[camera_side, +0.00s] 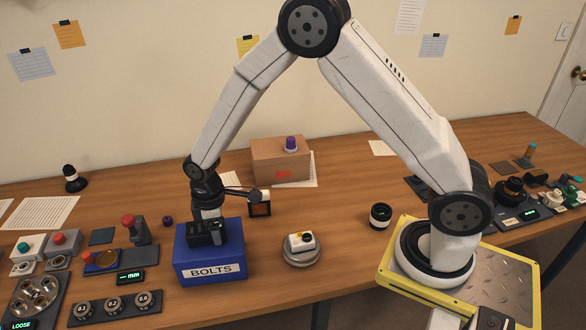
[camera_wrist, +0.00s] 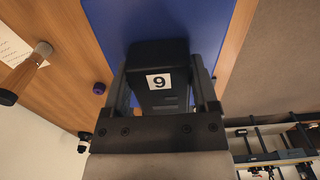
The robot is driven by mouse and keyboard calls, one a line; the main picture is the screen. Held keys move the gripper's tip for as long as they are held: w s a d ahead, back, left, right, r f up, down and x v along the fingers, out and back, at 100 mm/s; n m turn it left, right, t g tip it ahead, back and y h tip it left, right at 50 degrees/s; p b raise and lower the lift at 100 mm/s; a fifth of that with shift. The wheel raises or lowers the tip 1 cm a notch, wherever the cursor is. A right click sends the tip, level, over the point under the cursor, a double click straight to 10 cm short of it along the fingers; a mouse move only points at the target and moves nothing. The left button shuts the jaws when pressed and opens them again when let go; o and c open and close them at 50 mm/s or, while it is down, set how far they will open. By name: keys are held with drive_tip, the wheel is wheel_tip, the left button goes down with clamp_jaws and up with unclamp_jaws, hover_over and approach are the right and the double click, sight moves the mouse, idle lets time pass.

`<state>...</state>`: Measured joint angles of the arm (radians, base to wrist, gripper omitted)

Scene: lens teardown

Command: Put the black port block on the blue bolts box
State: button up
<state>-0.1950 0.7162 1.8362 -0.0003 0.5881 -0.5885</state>
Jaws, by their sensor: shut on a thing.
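The blue bolts box (camera_side: 210,258), with a white BOLTS label, stands on the table left of centre. My gripper (camera_side: 207,228) points down at the box's top and is shut on the black port block. In the wrist view the black port block (camera_wrist: 157,62) sits between the two fingers (camera_wrist: 160,95), with a white label reading 9 facing the camera. The blue box top (camera_wrist: 205,25) fills the view behind it. In the side view the block appears low, at the box top; I cannot tell whether it touches.
A cardboard box (camera_side: 281,163) with a purple-topped part stands behind. A round grey stand (camera_side: 301,254) with a white part is right of the blue box. Left are a red-knobbed joystick (camera_side: 136,230) and a dial strip (camera_side: 114,306). A black cylinder (camera_side: 381,216) stands further right.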

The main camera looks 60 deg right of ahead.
drive_tip(key=shift+f, duration=0.1)
drive_tip(key=o, duration=1.2)
wheel_tip(320, 180, up, 12)
idle(0.5)
drive_tip(key=s+d+f+m+t, duration=0.1)
drive_tip(key=s+d+m, duration=0.3)
drive_tip(key=s, duration=0.3)
drive_tip(key=s+d+f+m+t, duration=0.1)
drive_tip(key=s+d+m, duration=0.3)
drive_tip(key=s, duration=0.4)
drive_tip(key=shift+s+d+m+t, duration=0.25)
drive_tip(key=shift+d+m+t, duration=0.05)
drive_tip(key=shift+m, duration=0.2)
